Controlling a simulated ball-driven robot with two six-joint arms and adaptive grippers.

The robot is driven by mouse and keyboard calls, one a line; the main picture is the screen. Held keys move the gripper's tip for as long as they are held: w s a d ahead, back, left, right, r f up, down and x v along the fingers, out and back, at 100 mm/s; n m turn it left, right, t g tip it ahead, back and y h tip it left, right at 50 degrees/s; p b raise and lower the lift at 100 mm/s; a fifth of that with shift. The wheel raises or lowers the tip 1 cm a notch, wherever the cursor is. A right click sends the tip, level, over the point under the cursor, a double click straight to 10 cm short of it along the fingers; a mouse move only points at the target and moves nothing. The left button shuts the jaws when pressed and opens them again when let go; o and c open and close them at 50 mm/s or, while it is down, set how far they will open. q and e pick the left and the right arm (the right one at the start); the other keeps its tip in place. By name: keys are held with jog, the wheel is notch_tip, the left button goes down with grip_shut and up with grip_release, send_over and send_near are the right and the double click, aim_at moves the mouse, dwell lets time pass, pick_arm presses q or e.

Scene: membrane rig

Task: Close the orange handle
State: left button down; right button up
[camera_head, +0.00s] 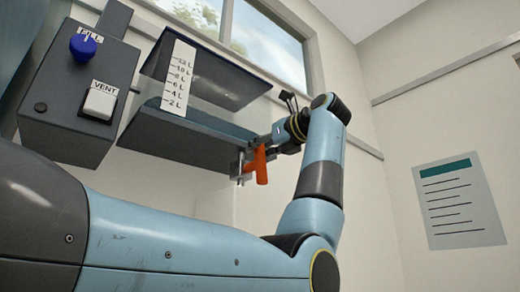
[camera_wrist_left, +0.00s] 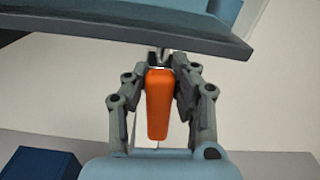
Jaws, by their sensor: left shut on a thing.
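The orange handle (camera_head: 262,172) sits on a small metal valve under the right end of the tank and points down in the head view. In the left wrist view the orange handle (camera_wrist_left: 158,110) is a tapered bar hanging between the two fingers. My left gripper (camera_head: 262,148) reaches it from the right side and is shut on its upper part. In the left wrist view the fingertips of my left gripper (camera_wrist_left: 161,68) close around the handle's top, just below the tank's dark underside. The valve body is mostly hidden there. My right gripper is not in view.
The tank (camera_head: 185,138) with a litre scale (camera_head: 178,78) hangs just above the handle. A grey control box (camera_head: 75,75) with a blue FILL knob (camera_head: 83,46) and a white VENT switch (camera_head: 100,101) is at left. A poster (camera_head: 458,200) is on the right wall.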

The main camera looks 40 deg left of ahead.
pick_arm(q)
jog(key=shift+s+a+f+n+b, duration=0.1)
jog(key=shift+s+f+n+b, duration=0.8)
jog(key=shift+n, duration=1.85)
jog(key=shift+s+f+n+b, duration=0.45)
jog(key=shift+n+b, duration=0.8)
jog(key=shift+n, duration=1.55)
jog(key=shift+s+a+f+n+b, duration=0.1)
jog(key=shift+s+f+n+b, duration=0.65)
jog(key=shift+n, duration=2)
jog(key=shift+w+f+b, duration=0.1)
jog(key=shift+w+b, duration=0.15)
jog(key=shift+b, duration=0.15)
jog(key=c, duration=1)
grip_release()
jog(key=shift+c, duration=0.2)
jog(key=s+d, duration=0.1)
jog(key=d, duration=1.1)
